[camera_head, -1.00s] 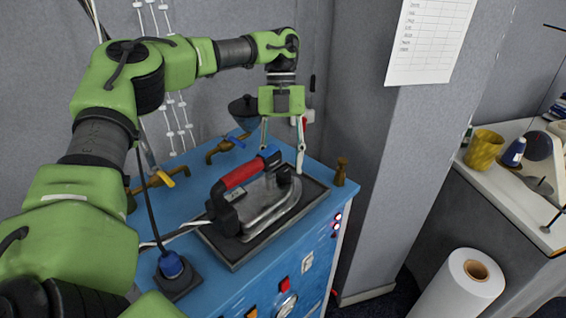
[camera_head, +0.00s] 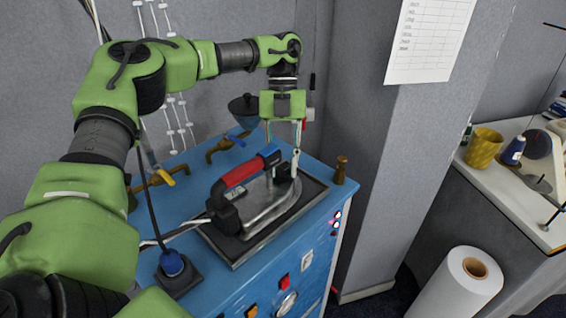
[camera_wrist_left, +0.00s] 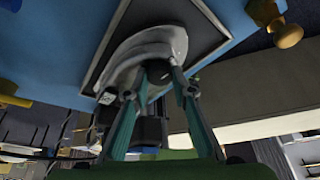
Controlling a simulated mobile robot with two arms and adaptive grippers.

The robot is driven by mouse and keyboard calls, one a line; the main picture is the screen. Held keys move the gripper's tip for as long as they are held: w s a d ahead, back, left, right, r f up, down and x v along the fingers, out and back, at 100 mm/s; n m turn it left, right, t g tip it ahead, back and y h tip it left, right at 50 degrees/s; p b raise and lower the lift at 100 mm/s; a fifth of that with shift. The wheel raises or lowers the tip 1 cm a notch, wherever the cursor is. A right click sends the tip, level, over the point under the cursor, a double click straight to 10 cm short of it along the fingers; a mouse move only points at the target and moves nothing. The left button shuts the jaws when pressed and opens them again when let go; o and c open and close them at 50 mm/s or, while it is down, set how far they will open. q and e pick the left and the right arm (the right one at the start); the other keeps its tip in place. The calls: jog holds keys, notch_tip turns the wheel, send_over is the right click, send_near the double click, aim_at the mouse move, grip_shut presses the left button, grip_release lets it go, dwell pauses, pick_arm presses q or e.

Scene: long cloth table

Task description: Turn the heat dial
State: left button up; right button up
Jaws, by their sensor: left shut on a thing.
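The iron (camera_head: 262,205) has a red handle with a blue end and a grey metal body. It lies on a dark tray (camera_head: 236,258) on top of the blue machine. The heat dial (camera_head: 283,171) is a small black knob at the iron's front end, partly covered by the fingers. My left gripper (camera_head: 285,162) reaches down from above and is shut on the dial. In the left wrist view, the dial (camera_wrist_left: 158,72) sits between the fingertips of the left gripper (camera_wrist_left: 159,92), over the iron's pale body (camera_wrist_left: 150,45). My right gripper is not in view.
Brass taps (camera_head: 222,149) and a dark funnel (camera_head: 245,104) stand behind the iron. A small brass post (camera_head: 340,171) is right of the tray. The iron's cable (camera_head: 180,233) runs left. A grey pillar (camera_head: 375,180) borders the machine's right side.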

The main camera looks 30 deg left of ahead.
pick_arm(q)
jog(key=shift+d+r+m+y+p, duration=0.1)
jog(key=shift+m+y+p, duration=0.2)
jog(key=shift+m+p, duration=0.5)
jog(key=m+y, duration=0.1)
jog(key=m, duration=0.2)
jog(key=shift+w+d+g+p, duration=0.1)
jog(key=shift+g+p, duration=0.2)
jog(key=shift+p, duration=0.05)
jog(key=m+y, duration=0.1)
jog(key=m, duration=0.3)
jog(key=shift+d+y+p, duration=0.1)
jog(key=shift+y+p, duration=0.2)
jog(key=shift+y, duration=0.1)
jog(key=m, duration=0.2)
jog(key=m+y, duration=0.1)
jog(key=m, duration=0.2)
jog(key=shift+d+f+t+y+b, duration=0.2)
jog(key=shift+t+y+b, duration=0.1)
jog(key=shift+t, duration=0.1)
jog(key=m+y+b, duration=0.1)
jog(key=m, duration=0.2)
jog(key=shift+t, duration=0.4)
jog(key=shift+s+r+m+t+y+b, duration=0.1)
jog(key=shift+m+t+y+b, duration=0.1)
jog(key=shift+m, duration=0.55)
jog(key=shift+s+m+t+y+b, duration=0.1)
jog(key=shift+m+t+b, duration=0.1)
jog(key=shift+m, duration=0.55)
jog(key=shift+d, duration=0.1)
